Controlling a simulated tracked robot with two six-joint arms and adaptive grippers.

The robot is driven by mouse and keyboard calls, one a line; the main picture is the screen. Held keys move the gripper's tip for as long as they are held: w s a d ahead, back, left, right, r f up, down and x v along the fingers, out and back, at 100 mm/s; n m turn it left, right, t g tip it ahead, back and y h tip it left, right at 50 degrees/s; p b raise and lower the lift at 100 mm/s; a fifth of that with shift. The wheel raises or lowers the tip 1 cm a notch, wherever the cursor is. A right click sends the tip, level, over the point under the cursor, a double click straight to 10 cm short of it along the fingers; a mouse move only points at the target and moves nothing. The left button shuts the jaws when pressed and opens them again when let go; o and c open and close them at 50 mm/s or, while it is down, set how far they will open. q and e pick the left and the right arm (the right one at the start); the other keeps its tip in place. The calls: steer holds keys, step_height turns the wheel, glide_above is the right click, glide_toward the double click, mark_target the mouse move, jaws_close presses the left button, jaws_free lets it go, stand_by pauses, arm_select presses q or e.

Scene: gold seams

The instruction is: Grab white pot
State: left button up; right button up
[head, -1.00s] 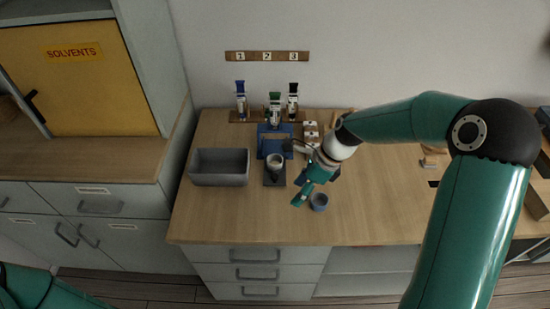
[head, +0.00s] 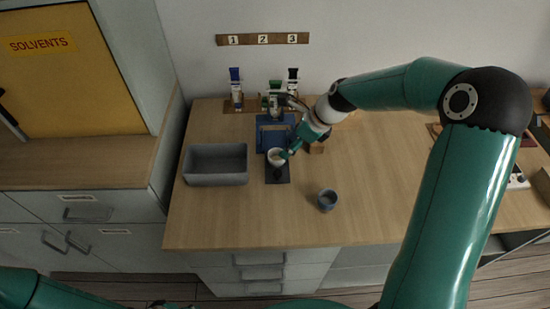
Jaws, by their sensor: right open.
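The small white pot (head: 274,161) stands upright on a dark mat in the middle of the wooden worktop. Its round rim faces up towards me. My right gripper (head: 283,127) is open and empty, with its fingers spread wide behind and to the right of the pot. One teal fingertip overlaps the right side of the pot's rim in the picture. I cannot tell whether it touches. My left arm shows only in part along the bottom left edge, and its gripper does not show.
A grey bin (head: 216,181) stands left of the pot. A blue-grey cup (head: 327,201) stands to the front right. A blue stand (head: 266,138) and a rack (head: 238,106) of capped tubes are behind.

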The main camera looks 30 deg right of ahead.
mark_target(277, 158)
steer(key=shift+x, duration=3.55)
steer(key=shift+d, duration=0.15)
steer(key=c, duration=0.6)
